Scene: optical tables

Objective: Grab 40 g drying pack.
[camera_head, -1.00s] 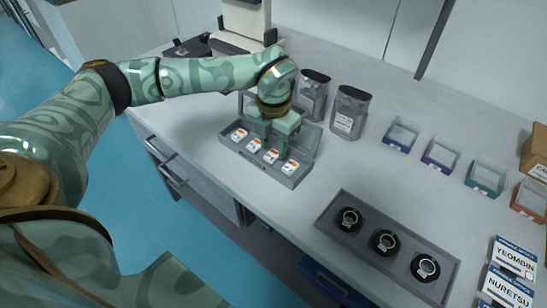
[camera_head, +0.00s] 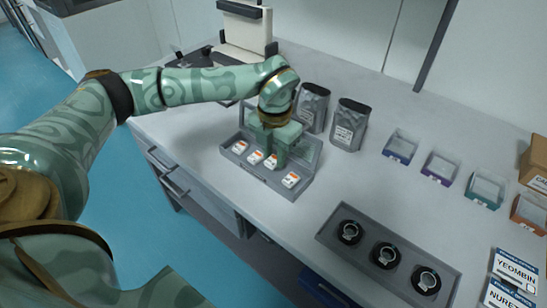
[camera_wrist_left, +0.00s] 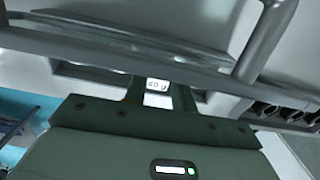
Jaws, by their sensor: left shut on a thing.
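An open grey case (camera_head: 262,174) on the table holds a row of small white drying packs with orange marks, including the far-left pack (camera_head: 240,147) and the near-right pack (camera_head: 291,180). My left gripper (camera_head: 272,153) points down over the case, shut on the third drying pack (camera_head: 271,162) from the left. That pack sits slightly higher than its neighbours. In the left wrist view, the held pack (camera_wrist_left: 157,85) shows between the fingers, with a small dark mark that I cannot read surely. My right gripper is not in view.
Two grey pouches (camera_head: 313,107) (camera_head: 349,124) stand right behind the case. A grey tray (camera_head: 330,239) with three black round items lies to the front right. Small open bins (camera_head: 440,167) line the right side. Bare table (camera_head: 350,180) lies between.

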